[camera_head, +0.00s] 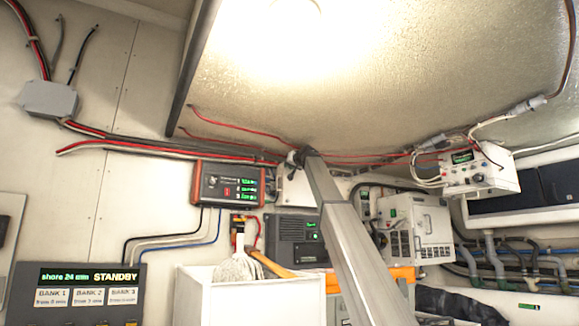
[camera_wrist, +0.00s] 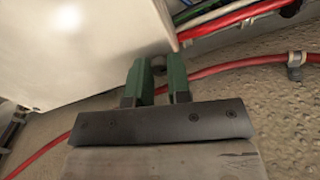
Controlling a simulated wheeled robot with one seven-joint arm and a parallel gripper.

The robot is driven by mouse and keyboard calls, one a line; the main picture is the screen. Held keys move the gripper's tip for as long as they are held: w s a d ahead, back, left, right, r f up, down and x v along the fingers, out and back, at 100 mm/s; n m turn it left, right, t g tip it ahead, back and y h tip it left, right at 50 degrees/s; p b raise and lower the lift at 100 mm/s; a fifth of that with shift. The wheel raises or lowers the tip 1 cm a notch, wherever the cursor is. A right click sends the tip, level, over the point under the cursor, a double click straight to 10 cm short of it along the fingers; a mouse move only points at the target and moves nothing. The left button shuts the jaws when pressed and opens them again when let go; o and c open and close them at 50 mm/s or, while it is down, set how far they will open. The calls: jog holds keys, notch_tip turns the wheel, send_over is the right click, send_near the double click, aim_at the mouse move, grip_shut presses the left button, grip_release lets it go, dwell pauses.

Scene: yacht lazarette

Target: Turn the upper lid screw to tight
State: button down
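The lid is on a white box (camera_head: 297,190) on the back wall, partly hidden by my arm. The white box also fills the upper left of the wrist view (camera_wrist: 70,45). My gripper (camera_wrist: 159,72) has two green fingers standing apart at the box's lower right edge. In the head view, my gripper (camera_head: 295,158) is small and dark at the box's upper edge. The screw's turn position and any other lid screw are hidden.
Red cables (camera_wrist: 225,66) pass close behind my fingers, with a cable bundle (camera_wrist: 225,15) above right. An orange-framed display unit (camera_head: 228,185) is left of the box. A white bin (camera_head: 250,295) stands below, and a white control box (camera_head: 480,170) hangs at right.

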jog(key=shift+m, duration=0.3)
jog(key=m, duration=1.7)
dwell(0.3)
jog(key=shift+m, duration=0.3)
dwell(0.3)
jog(key=c, duration=1.1)
grip_release()
jog(key=shift+o, duration=0.2)
